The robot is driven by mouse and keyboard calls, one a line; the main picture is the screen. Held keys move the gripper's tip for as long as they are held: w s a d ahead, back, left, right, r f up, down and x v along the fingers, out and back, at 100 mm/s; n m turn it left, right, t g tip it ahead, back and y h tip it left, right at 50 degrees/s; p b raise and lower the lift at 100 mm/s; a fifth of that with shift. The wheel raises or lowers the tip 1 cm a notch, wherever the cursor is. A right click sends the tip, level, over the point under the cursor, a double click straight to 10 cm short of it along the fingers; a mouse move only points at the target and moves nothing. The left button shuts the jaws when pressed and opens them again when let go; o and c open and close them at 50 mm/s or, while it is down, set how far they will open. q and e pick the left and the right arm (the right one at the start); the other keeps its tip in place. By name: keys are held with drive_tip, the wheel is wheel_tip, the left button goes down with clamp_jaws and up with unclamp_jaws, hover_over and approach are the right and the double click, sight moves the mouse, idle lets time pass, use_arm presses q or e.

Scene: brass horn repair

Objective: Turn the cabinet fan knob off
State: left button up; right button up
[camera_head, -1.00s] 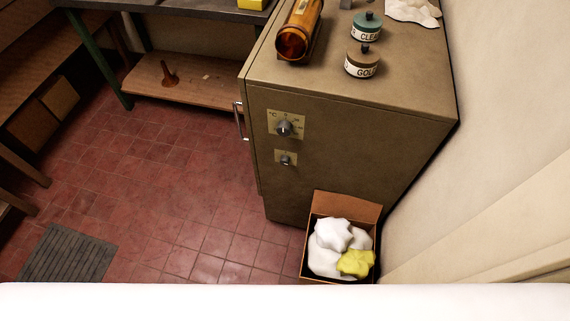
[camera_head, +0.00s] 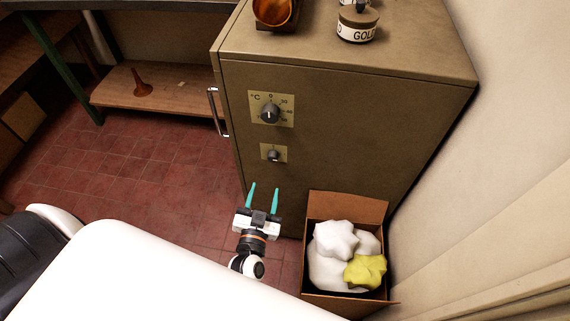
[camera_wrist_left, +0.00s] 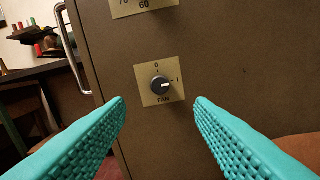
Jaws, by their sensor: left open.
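The fan knob (camera_head: 273,156) is a small dark knob on a brass-coloured plate on the side of the brown cabinet (camera_head: 330,130). In the left wrist view the knob (camera_wrist_left: 161,85) sits on a plate marked 0 at the top, FAN below and what looks like 1 at the right. Its white pointer mark points right, toward the 1. My left gripper (camera_head: 264,187) is open and empty, just below the knob in the head view. In the left wrist view its teal fingers (camera_wrist_left: 159,102) spread either side of the knob, apart from it. My right gripper is not in view.
A larger °C knob (camera_head: 269,113) is above the fan knob. A metal handle (camera_head: 217,112) is on the cabinet's left edge. An open cardboard box (camera_head: 347,197) with white and yellow cloths stands at lower right. Jars and an amber cylinder (camera_head: 273,12) are on top.

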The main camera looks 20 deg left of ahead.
sight(272, 160)
use_arm(q)
drive_tip(key=x, duration=1.1)
drive_tip(key=shift+w, duration=0.15)
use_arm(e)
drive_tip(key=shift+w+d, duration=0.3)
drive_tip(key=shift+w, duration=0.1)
use_arm(q)
drive_tip(key=c, duration=1)
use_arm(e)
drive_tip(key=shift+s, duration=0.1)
